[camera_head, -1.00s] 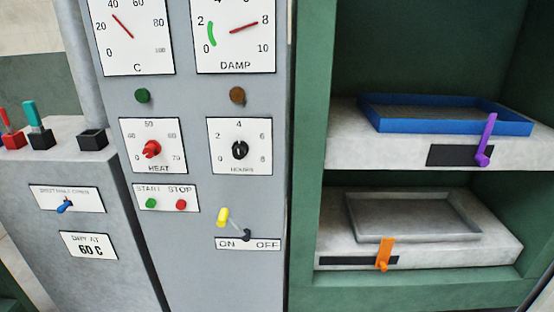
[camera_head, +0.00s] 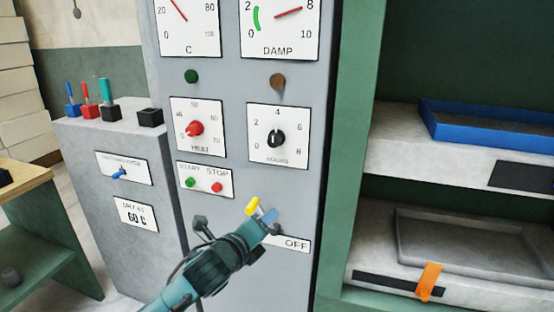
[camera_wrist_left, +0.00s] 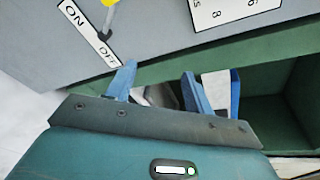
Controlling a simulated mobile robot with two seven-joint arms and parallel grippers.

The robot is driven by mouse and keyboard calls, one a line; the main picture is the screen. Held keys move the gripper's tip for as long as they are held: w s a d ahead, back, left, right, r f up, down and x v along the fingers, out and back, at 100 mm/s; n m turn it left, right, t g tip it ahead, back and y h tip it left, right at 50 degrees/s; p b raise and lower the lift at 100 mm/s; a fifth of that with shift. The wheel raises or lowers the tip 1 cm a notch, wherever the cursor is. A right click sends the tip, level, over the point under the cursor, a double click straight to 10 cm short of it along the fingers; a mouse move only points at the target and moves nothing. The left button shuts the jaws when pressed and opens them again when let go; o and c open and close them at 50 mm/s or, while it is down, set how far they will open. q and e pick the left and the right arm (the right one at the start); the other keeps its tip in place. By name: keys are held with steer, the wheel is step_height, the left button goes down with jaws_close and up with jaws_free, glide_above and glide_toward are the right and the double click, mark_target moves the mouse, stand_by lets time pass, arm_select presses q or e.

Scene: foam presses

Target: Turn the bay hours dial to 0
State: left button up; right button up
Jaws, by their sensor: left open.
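The bay hours dial (camera_head: 276,139) is a black knob on a white plate marked from 0 to 8 on the grey panel. Its pointer seems to face up near 4, but it is too small to read surely. Part of a numbered white plate (camera_wrist_left: 235,8) shows at the top of the left wrist view, its knob out of frame. My left gripper (camera_head: 268,216) is below the dial, in front of the ON/OFF plate and apart from the dial. In the left wrist view its blue fingers (camera_wrist_left: 160,82) are spread and empty. My right gripper is not in view.
The yellow-tipped lever (camera_head: 253,206) stands right by my left gripper. The red HEAT dial (camera_head: 195,129) and START/STOP buttons (camera_head: 204,183) are left of the hours dial. Green shelving with a blue tray (camera_head: 480,137) and a grey tray (camera_head: 470,250) is to the right.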

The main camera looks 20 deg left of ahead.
mark_target(273, 143)
arm_select(q)
steer(key=w+a+r+m+t+y+b, duration=0.1)
steer(key=w+a+r+m, duration=0.1)
steer(key=r+m, duration=0.3)
steer(key=w+a+r+m+t+y+b, duration=0.1)
steer(key=w+r+m+t+b, duration=0.2)
steer(key=r, duration=0.4)
steer(key=shift+m+g, duration=0.3)
steer(key=shift+g, duration=0.3)
steer(key=w, duration=0.4)
steer(key=w+p, duration=0.1)
steer(key=w, duration=0.7)
steer(key=shift+w+d+p, duration=0.1)
steer(key=shift+d+p, duration=0.15)
steer(key=shift+p, duration=0.15)
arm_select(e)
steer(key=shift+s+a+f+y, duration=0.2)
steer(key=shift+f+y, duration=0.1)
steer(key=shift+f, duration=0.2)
arm_select(q)
steer(key=shift+c, duration=0.5)
steer(key=c, duration=0.9)
steer(key=shift+o, duration=0.2)
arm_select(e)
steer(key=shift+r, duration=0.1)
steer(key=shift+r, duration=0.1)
